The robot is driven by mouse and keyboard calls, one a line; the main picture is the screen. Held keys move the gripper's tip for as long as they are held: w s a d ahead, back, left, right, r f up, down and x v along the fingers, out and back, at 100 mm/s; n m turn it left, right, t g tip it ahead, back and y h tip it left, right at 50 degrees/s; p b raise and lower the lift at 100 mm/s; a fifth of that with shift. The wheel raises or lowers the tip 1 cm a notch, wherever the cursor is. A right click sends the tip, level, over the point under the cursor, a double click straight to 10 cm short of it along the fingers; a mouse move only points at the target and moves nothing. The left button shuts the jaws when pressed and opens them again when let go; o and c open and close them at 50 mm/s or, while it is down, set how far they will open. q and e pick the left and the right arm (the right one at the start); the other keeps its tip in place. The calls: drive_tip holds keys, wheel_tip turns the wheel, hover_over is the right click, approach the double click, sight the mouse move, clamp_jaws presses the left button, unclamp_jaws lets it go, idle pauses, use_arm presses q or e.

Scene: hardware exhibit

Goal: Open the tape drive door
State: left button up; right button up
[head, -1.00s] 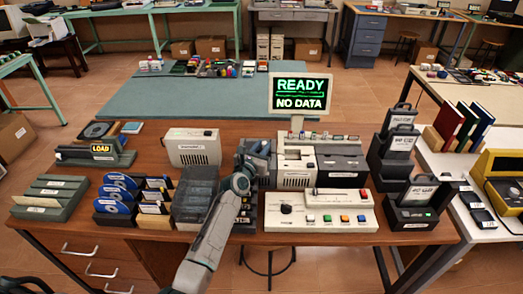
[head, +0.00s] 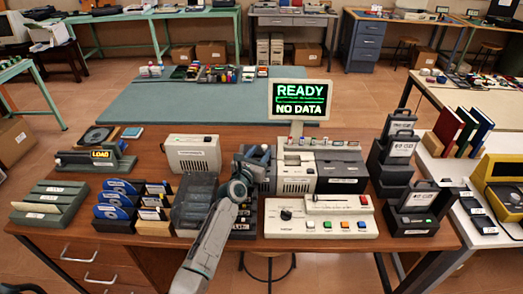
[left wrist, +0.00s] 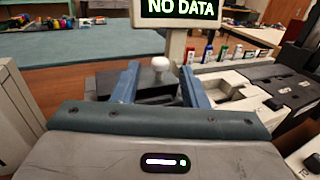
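The beige and dark grey tape machine (head: 296,173) stands at the middle of the brown table, below a screen (head: 300,100) reading "READY NO DATA". My left gripper (head: 260,158) is at the machine's left side and hides part of it. In the left wrist view my left gripper (left wrist: 160,88) has its two blue fingers apart. A pale round knob (left wrist: 161,65) shows between or just beyond the fingers, with gaps on both sides. A dark slot or panel (left wrist: 153,93) lies below it. I cannot tell whether the door is open or shut. My right gripper is not in view.
A control panel with coloured buttons (head: 320,226) lies in front of the machine. A beige box (head: 193,153) and a dark clear-lidded case (head: 194,205) stand to the left. Black cartridge holders (head: 411,210) stand to the right. A teal mat (head: 180,103) lies behind, largely clear.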

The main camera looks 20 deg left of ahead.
use_arm(q)
drive_tip(key=s+a+p, duration=0.1)
drive_tip(key=s, duration=0.7)
drive_tip(key=shift+s, duration=0.4)
